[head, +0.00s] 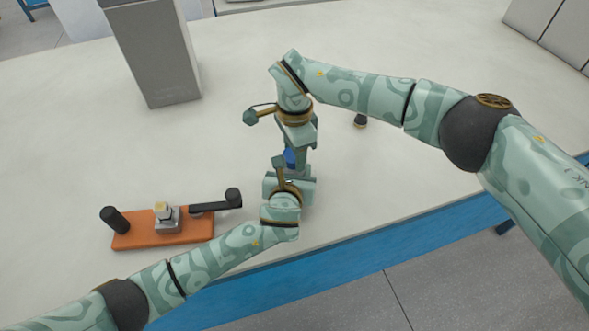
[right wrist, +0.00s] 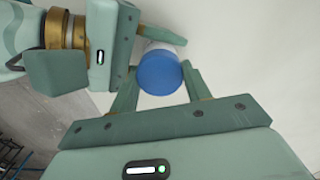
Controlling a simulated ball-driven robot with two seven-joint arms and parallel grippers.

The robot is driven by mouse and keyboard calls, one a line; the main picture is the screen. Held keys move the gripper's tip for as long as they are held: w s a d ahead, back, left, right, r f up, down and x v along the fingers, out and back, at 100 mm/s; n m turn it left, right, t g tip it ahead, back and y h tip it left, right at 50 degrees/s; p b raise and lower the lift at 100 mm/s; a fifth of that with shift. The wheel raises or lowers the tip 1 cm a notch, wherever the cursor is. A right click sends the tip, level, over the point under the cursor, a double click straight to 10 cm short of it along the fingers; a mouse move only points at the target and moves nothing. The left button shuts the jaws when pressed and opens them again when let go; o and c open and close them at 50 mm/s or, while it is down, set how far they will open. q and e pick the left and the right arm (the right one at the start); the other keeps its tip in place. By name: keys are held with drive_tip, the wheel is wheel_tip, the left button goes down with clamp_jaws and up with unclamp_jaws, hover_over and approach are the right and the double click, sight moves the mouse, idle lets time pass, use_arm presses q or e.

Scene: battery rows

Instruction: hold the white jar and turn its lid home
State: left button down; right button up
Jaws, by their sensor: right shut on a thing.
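The blue lid (right wrist: 160,73) shows from its top in the right wrist view, between the fingers of my right gripper (right wrist: 160,90). That gripper is shut on it. A thin strip of the white jar (right wrist: 158,46) shows just past the lid. In the head view a bit of the blue lid (head: 290,158) shows between my right gripper (head: 295,148) above and my left gripper (head: 285,172) close below. One finger of my left gripper (right wrist: 162,36) lies beside the jar in the right wrist view. Its other finger is mostly hidden, so its grip is unclear.
An orange board (head: 135,238) with black posts and a small metal fixture lies at the left front. A tall grey block (head: 160,60) stands at the back left. The pale table (head: 80,140) is otherwise largely clear.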

drive_tip(key=o, duration=1.1)
drive_tip(key=shift+r, duration=2.25)
wheel_tip(320, 180, up, 4)
drive_tip(key=n, duration=0.3)
drive_tip(key=shift+f, duration=0.2)
drive_tip(key=shift+c, duration=0.4)
